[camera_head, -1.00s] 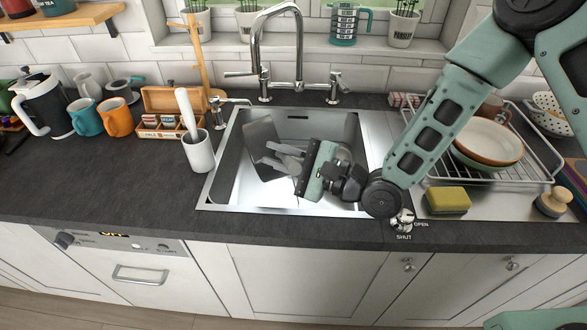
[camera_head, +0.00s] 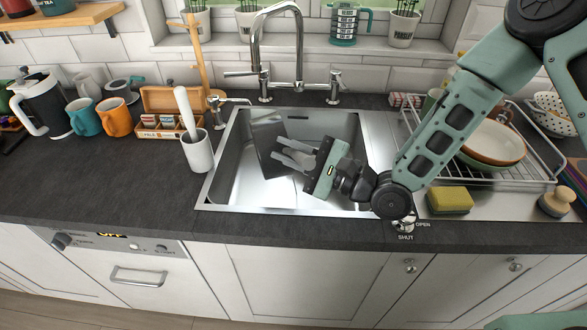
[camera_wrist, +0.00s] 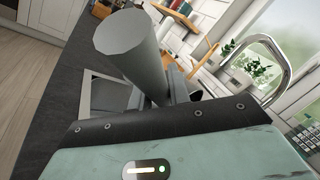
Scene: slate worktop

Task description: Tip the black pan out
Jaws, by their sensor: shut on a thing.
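The black pan (camera_head: 268,138) shows in the head view as a dark, flat, tilted shape over the left part of the sink (camera_head: 334,128). My gripper (camera_head: 288,155) reaches in from the right over the sink, and its grey fingers are shut at the pan. In the wrist view a thick grey cylinder (camera_wrist: 128,42), which looks like the pan's handle, rises between the fingers (camera_wrist: 178,85). The pan's inside and anything in it cannot be made out. Whether the pan touches the sink wall cannot be told.
The tap (camera_head: 298,45) stands behind the sink. A white pot with a pestle (camera_head: 196,150) stands at its left edge. A dish rack (camera_head: 538,150) with bowls and a yellow-green sponge (camera_head: 450,201) are on the right. The worktop (camera_head: 100,180) at front left is clear.

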